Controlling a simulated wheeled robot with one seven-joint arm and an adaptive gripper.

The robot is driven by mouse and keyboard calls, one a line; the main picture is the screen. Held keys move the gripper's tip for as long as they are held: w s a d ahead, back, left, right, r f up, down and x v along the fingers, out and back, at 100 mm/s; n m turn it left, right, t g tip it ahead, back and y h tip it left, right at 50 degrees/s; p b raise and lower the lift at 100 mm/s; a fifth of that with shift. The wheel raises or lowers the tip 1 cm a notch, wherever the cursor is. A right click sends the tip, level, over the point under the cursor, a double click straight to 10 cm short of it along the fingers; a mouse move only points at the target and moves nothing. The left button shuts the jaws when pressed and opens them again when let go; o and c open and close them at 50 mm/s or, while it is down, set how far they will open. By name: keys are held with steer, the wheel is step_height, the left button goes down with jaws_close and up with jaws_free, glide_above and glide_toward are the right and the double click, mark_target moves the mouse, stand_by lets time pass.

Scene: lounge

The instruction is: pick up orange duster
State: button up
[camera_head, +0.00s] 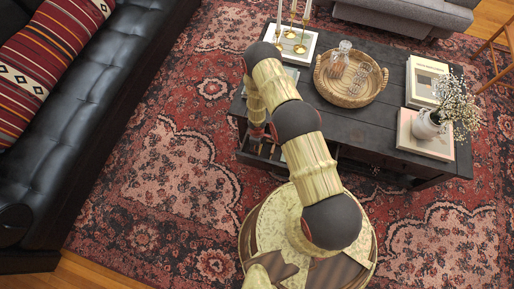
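I cannot make out an orange duster in this view. My arm reaches from my base up to the dark wooden coffee table (385,125), then bends down at its front left corner. My gripper (263,136) is small and mostly hidden by my arm, low over an open drawer (262,158) at the table's front. Small items seem to lie in the drawer, but they are too small and covered to name. Whether my gripper is open or shut does not show.
On the table are a round wicker tray (325,90) with glasses, brass candlesticks (300,47), books (427,80) and a white vase (428,124) with flowers. A black leather sofa (95,90) with a striped cushion (48,60) stands left. The patterned rug (165,170) between is clear.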

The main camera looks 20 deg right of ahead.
steer(key=c, duration=0.8)
step_height(320, 180, up, 12)
steer(key=r+p, duration=0.1)
steer(key=p, duration=0.7)
steer(key=shift+s+a+f+b, duration=0.15)
steer(key=shift+s+a+b, duration=1.7)
steer(key=shift+s, duration=0.55)
steer(key=shift+s+a+f+b, duration=0.2)
steer(key=shift+s+a+b, duration=1.65)
steer(key=shift+s, duration=0.6)
steer(key=shift+s+a+f+b, duration=0.15)
steer(key=shift+s+a+b, duration=1.45)
steer(key=shift+s+b, duration=0.6)
steer(key=shift+s, duration=0.2)
steer(key=o, duration=0.6)
steer(key=shift+c, duration=1.2)
